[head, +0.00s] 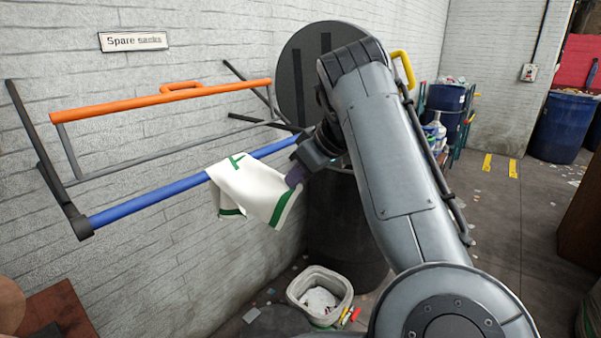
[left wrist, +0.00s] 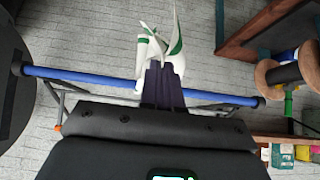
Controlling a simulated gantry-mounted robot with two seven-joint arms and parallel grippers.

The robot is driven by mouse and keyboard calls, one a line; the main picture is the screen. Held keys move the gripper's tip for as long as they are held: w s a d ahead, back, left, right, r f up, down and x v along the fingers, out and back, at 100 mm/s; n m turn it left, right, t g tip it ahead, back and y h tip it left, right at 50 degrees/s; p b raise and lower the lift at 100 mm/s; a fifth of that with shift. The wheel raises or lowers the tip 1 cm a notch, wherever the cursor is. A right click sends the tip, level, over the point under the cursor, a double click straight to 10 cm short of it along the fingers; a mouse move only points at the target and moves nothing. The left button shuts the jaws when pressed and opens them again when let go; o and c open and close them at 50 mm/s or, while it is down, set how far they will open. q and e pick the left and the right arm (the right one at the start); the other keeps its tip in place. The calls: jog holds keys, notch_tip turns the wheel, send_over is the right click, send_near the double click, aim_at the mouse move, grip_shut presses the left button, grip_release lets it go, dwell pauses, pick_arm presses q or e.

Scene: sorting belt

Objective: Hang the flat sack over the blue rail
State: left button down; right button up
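The flat sack (head: 254,192), white with green stripes and a green mark, lies across the blue rail (head: 150,199). Part of it hangs on the near side of the rail; what hangs behind is hidden. My left gripper (head: 294,178) is at the sack's right edge, its dark fingers on the cloth. In the left wrist view the fingers (left wrist: 163,85) are close together and shut on the sack (left wrist: 160,48), whose folds stick up past the tips. The blue rail (left wrist: 85,77) runs across behind the fingers. My right gripper is not in view.
An orange rail (head: 160,98) with a handle runs above the blue one, beneath a "Spare sacks" sign (head: 134,41) on the white brick wall. A dark drum (head: 345,235) and a white bin (head: 320,292) stand below. A wooden spool (left wrist: 285,74) is at the wrist view's right.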

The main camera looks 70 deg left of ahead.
pick_arm(q)
jog(key=s+a+f+b, duration=0.1)
jog(key=a+f+b, duration=0.1)
jog(key=f, duration=0.3)
jog(key=s+a+f+b, duration=0.1)
jog(key=a+f+b, duration=0.1)
jog(key=f+b, duration=0.2)
jog(key=shift+f, duration=1.2)
grip_release()
notch_tip(320, 180, up, 6)
jog(key=w+d+t+h+p, duration=0.1)
jog(key=h+p, duration=0.3)
jog(key=p, duration=1.2)
jog(key=shift+d+t, duration=0.55)
jog(key=shift+t, duration=0.05)
